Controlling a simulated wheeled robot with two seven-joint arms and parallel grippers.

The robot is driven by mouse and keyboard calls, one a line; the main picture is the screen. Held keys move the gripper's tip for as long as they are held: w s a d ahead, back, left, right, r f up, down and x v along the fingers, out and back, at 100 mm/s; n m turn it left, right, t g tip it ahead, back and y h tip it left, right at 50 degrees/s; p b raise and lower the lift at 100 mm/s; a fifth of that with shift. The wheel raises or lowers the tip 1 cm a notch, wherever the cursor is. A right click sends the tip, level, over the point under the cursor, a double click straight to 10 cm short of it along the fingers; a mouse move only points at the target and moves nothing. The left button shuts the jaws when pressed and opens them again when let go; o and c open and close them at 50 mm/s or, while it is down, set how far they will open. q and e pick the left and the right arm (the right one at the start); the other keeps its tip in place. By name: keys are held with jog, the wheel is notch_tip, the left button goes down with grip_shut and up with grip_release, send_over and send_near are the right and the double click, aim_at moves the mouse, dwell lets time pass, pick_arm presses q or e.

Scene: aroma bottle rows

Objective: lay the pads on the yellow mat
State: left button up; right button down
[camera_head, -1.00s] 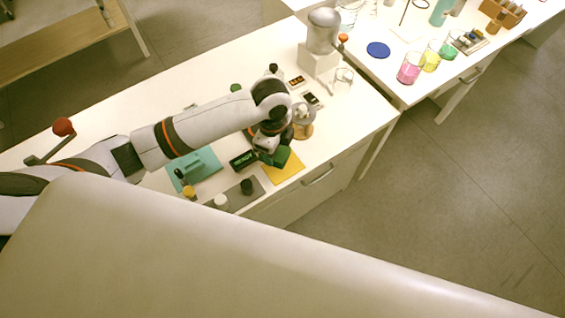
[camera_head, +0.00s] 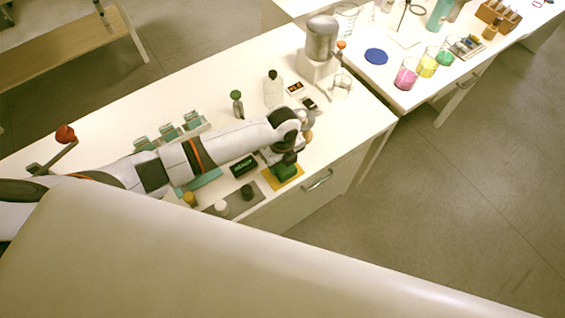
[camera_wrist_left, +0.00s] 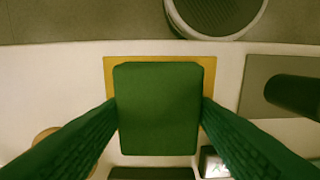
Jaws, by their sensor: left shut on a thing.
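A green, block-like pad (camera_wrist_left: 158,112) is between the two dark green fingers of my left gripper (camera_wrist_left: 159,104) in the left wrist view. The gripper is shut on it. The yellow mat (camera_wrist_left: 110,68) shows behind the pad, its edge visible at the top and sides. In the head view the pad (camera_head: 287,172) is over the yellow mat (camera_head: 271,183), under my left gripper (camera_head: 287,163). I cannot tell whether the pad touches the mat. My right gripper is not in view.
A dark box with a green display (camera_head: 243,166) sits left of the mat. A grey mat (camera_head: 242,205) with small capped items is in front of it. Several teal holders (camera_head: 167,131) stand behind my arm. A white bottle (camera_head: 273,88) stands farther back. The table edge is close to the yellow mat.

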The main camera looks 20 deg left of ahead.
aim_at(283, 165)
pick_arm(q)
jog(key=shift+f, duration=0.55)
jog(key=shift+f, duration=0.1)
jog(key=o, duration=0.8)
jog(key=shift+o, duration=0.4)
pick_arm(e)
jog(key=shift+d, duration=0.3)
pick_arm(q)
notch_tip(283, 165, up, 12)
jog(key=shift+b, duration=0.3)
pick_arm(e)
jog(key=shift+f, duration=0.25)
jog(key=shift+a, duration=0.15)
